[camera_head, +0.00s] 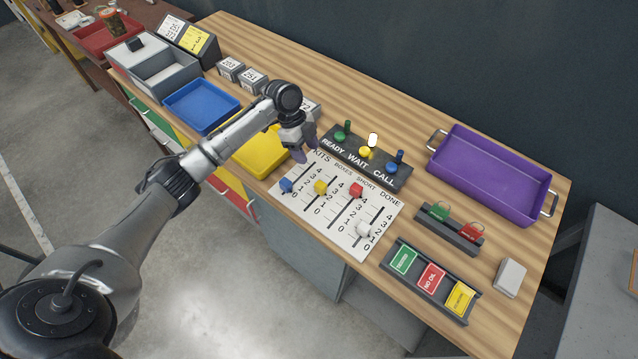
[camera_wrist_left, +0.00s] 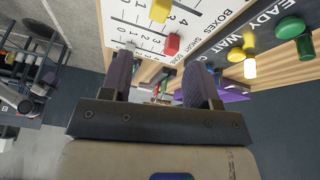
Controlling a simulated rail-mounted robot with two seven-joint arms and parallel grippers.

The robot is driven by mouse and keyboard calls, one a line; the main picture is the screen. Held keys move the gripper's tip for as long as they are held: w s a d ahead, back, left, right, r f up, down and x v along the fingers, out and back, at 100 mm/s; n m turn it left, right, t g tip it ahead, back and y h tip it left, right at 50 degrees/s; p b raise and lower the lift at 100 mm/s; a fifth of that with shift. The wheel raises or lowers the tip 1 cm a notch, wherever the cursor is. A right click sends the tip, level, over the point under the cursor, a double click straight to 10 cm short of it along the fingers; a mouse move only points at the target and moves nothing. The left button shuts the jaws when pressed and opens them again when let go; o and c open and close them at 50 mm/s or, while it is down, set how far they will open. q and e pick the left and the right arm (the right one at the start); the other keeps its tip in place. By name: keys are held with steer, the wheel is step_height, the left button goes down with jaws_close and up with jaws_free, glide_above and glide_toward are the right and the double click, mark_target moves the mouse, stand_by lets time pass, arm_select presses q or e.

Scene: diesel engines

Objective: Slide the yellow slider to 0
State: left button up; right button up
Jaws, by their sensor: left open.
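The yellow slider (camera_head: 320,188) is a small block on the white slider board (camera_head: 345,238), in the BOXES column. It sits partway up its scale, above the 0 end; I cannot read its exact mark. It also shows at the top edge of the left wrist view (camera_wrist_left: 160,10). My left gripper (camera_head: 303,150) is open and empty, above the far left of the board near the KITS label, apart from the slider. In the left wrist view its two fingers (camera_wrist_left: 160,85) stand apart with nothing between them. My right gripper is not in view.
Blue (camera_head: 286,185), red (camera_head: 356,190) and white (camera_head: 363,229) sliders share the board. The READY WAIT CALL panel (camera_head: 365,158) with upright knobs stands just behind. A yellow tray (camera_head: 258,160) lies left, a purple tray (camera_head: 490,175) right, and a card holder (camera_head: 432,283) in front right.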

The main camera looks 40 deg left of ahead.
mark_target(320, 184)
arm_select(q)
steer(key=d+f, duration=0.1)
steer(key=f, duration=0.3)
steer(key=d+f+m, duration=0.1)
steer(key=d+f, duration=0.1)
steer(key=f, duration=0.2)
steer(key=d+f+m, duration=0.1)
steer(key=d+f, duration=0.1)
steer(key=f, duration=0.2)
steer(key=shift+d+f, duration=0.2)
steer(key=shift+f, duration=0.2)
steer(key=shift+c, duration=0.4)
jaws_close()
